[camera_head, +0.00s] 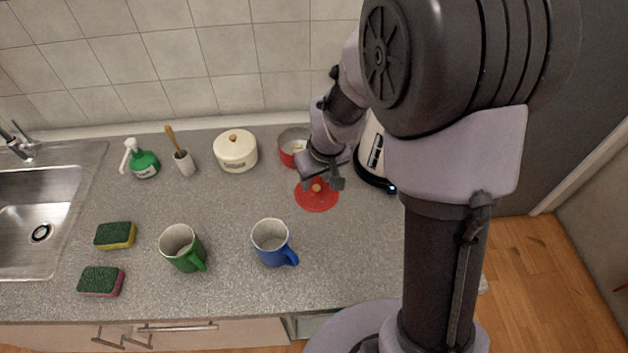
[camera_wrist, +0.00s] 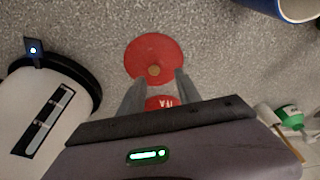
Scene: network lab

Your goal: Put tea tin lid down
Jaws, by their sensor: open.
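The tea tin lid (camera_head: 317,197) is a flat red disc with a small wooden knob. It appears to lie on the grey counter, knob up, in front of the tea tin. My gripper (camera_head: 324,183) is open right above the lid. In the wrist view the lid (camera_wrist: 152,50) lies ahead of my two parted fingers (camera_wrist: 158,82), and its knob shows just beyond their tips, not held. The tea tin (camera_head: 288,158) is red, open and pale inside. Its red side with white lettering (camera_wrist: 160,103) shows between my fingers. My gripper hides part of the tin and lid in the head view.
A white appliance (camera_head: 370,150) with a dark base stands right of the lid. A blue mug (camera_head: 270,243) and green mug (camera_head: 181,248) stand in front. A cream pot (camera_head: 235,153) stands behind left. Two sponges (camera_head: 115,235) lie near the sink (camera_head: 45,215). Counter between is clear.

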